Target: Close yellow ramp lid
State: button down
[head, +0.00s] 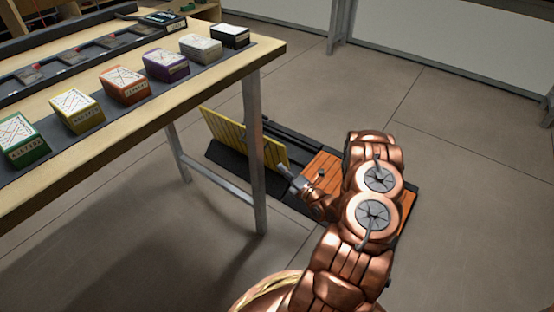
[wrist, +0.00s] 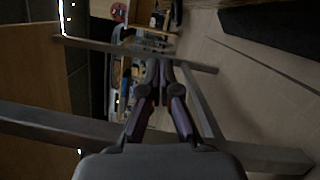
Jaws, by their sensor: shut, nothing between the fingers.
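The yellow ramp lid (head: 232,137) is a slatted panel standing steeply tilted, raised from a dark low base (head: 228,161) on the floor. A table leg crosses in front of part of it. My gripper (head: 284,170) is low beside the lid's right end. I cannot tell whether it touches the lid. In the wrist view my gripper (wrist: 163,75) has its fingers together with nothing held. I cannot make out the lid in the wrist view.
An orange slatted panel (head: 322,166) lies flat right of the yellow lid, partly hidden by my arm. A wooden table (head: 130,140) with several coloured boxes stands at left; its metal leg (head: 254,150) is close to my gripper. Open floor (head: 470,200) lies at right.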

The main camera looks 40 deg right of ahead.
jog(key=w+d+r+b, duration=0.1)
jog(key=w+d+b, duration=0.2)
jog(key=w, duration=0.7)
jog(key=shift+w+d+r+b, duration=0.3)
jog(key=shift+d+b, duration=0.1)
jog(key=shift+b, duration=0.4)
jog(key=shift+r, duration=0.1)
